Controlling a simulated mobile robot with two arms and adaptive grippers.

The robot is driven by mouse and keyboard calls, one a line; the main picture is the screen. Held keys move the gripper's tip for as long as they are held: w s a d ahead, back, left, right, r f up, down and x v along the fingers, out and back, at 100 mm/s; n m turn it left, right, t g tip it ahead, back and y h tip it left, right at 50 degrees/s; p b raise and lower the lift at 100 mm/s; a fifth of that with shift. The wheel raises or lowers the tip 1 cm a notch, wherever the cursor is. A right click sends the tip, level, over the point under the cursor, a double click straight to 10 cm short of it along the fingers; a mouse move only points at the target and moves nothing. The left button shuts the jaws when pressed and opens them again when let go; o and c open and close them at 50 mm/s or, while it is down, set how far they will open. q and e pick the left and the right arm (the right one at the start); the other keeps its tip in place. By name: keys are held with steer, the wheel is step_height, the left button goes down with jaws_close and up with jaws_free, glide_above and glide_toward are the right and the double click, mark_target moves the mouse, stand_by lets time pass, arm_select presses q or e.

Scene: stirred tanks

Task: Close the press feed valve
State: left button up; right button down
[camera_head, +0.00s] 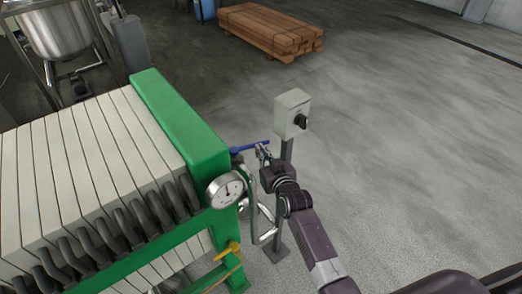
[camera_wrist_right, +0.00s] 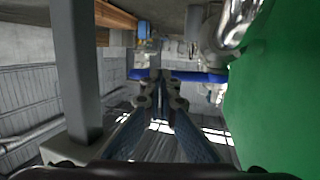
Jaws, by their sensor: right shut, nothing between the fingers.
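The green-framed filter press (camera_head: 180,120) stands at the left with its pale plates. A blue lever (camera_head: 250,149), apparently the feed valve's handle, sticks out to the right from the press end near the steel pipe (camera_head: 254,205). My right gripper (camera_head: 261,150) is at the lever's right part, with its fingers shut and nothing between them. In the right wrist view the blue lever (camera_wrist_right: 200,77) runs across, just beyond or against the fingertips (camera_wrist_right: 160,78); I cannot tell if they touch. The valve body is mostly hidden. My left gripper is out of view.
A grey switch box (camera_head: 292,114) on a post stands close to the right of my right gripper; the post (camera_wrist_right: 78,70) is at the left in the wrist view. A pressure gauge (camera_head: 225,190) and a yellow handle (camera_head: 227,250) are on the press. Stacked timber (camera_head: 270,30) lies behind. Floor at right is clear.

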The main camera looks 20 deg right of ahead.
steer(key=w, duration=0.2)
steer(key=shift+w+d, duration=0.3)
steer(key=shift+w, duration=0.1)
stand_by(0.3)
